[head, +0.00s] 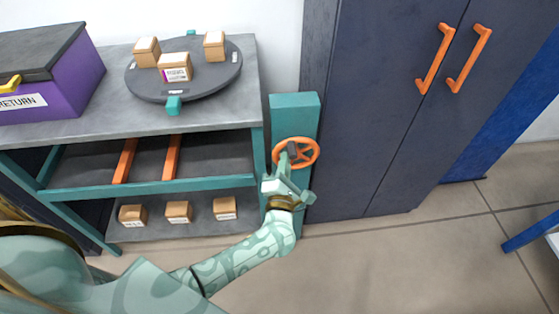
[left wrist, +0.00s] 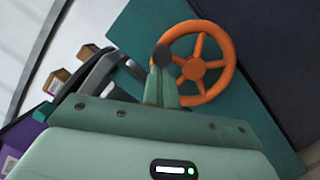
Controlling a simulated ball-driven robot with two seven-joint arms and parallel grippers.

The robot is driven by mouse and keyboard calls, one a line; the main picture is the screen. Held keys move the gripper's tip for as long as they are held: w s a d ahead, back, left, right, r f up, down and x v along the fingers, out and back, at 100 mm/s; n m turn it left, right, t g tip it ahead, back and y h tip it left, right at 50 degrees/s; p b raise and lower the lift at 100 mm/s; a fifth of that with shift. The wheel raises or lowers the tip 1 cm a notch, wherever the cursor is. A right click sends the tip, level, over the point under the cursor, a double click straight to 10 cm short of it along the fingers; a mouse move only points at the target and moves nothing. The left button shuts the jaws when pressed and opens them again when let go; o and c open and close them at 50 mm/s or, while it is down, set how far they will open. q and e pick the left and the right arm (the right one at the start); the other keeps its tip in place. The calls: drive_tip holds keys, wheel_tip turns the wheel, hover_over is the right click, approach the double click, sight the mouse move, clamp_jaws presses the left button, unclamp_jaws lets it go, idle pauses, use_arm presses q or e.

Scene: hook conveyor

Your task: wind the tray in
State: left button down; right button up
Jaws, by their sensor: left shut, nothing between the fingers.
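An orange handwheel (head: 296,152) with spokes is mounted on a teal post (head: 294,101) beside the shelf unit. The wheel also shows in the left wrist view (left wrist: 200,64), with a dark round knob (left wrist: 163,56) near its rim. My left gripper (head: 284,168) is at the wheel's lower left, close to the knob. It is shut and holds nothing; I cannot tell whether it touches the knob. I cannot clearly make out a tray. Two orange rails (head: 172,157) lie across the unit's dark middle level. My right gripper is not in view.
A grey turntable (head: 200,85) with several small boxes sits on the counter (head: 60,135). A purple return bin (head: 85,85) stands at left. Several boxes (head: 178,212) lie on the bottom shelf. A dark cabinet (head: 385,100) with orange handles stands right of the post. The floor in front is clear.

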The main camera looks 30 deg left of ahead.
use_arm(q)
drive_tip(key=shift+w+d+r+m+p, duration=0.2)
drive_tip(key=shift+d+r+m+p, duration=0.15)
drive_tip(key=shift+m+p, duration=0.4)
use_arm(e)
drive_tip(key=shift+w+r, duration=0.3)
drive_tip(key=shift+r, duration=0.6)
use_arm(q)
drive_tip(key=shift+f, duration=0.2)
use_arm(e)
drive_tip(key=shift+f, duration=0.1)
